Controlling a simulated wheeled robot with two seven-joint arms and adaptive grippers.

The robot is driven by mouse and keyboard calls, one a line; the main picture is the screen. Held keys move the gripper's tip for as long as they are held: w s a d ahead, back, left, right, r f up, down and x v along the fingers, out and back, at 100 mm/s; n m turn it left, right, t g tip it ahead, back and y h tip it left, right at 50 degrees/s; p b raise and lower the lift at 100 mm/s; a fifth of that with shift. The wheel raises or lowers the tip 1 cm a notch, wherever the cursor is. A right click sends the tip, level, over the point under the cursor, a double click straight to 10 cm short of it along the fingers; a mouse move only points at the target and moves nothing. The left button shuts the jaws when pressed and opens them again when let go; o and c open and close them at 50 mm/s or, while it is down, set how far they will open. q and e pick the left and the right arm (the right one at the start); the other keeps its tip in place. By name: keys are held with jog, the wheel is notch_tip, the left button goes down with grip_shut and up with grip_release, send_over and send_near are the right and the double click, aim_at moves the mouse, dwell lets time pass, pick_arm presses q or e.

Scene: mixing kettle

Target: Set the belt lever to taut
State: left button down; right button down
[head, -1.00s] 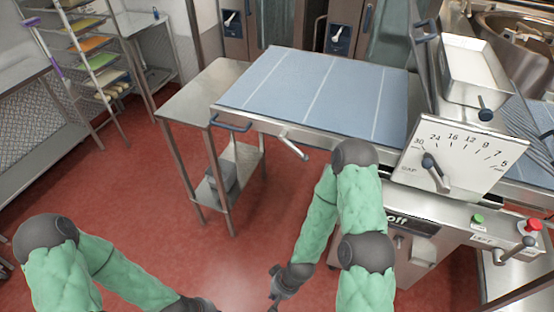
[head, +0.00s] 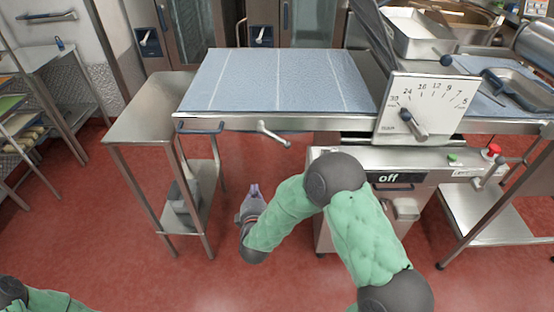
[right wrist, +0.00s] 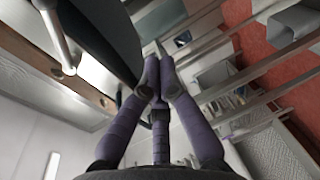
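The belt lever (head: 273,134) is a pale, short bar on the front edge of the sheeter's left belt table (head: 235,121). In the head view it slants down to the right from its pivot. A pale metal bar that looks like this lever (right wrist: 60,42) shows at the upper left of the right wrist view. My right gripper (head: 254,190) is below and slightly left of the lever, apart from it. In the wrist view its purple fingers (right wrist: 160,76) come together at the tips, with nothing seen held. My left gripper is out of view; only part of that arm shows at bottom left.
A steel side table (head: 150,110) with a lower shelf stands left of the machine. A dark handle (head: 199,128) is left of the lever. The gap dial (head: 425,108) and control box, showing "off" (head: 388,178), are to the right. Red floor (head: 120,240) in front is open.

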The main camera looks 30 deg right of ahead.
aim_at(287, 146)
notch_tip(287, 146, up, 5)
jog(key=s+d+n+h+b, duration=0.1)
jog(key=d+n+h, duration=0.1)
jog(key=d+h, duration=0.1)
jog(key=w+d+r+b, duration=0.1)
jog(key=w+d+b, duration=0.3)
jog(key=d, duration=0.5)
jog(key=w, duration=0.2)
jog(key=shift+w+r+t+h+b, duration=0.3)
jog(key=shift+r+t+b, duration=0.05)
jog(key=shift+t, duration=0.05)
jog(key=d+r+p, duration=0.1)
jog(key=p, duration=0.1)
jog(key=s+d+r+p, duration=0.1)
jog(key=p, duration=0.1)
jog(key=r+p, duration=0.1)
jog(key=p, duration=0.1)
jog(key=shift+s+d+r+p, duration=0.35)
jog(key=shift+s+d, duration=0.05)
jog(key=shift+f, duration=0.1)
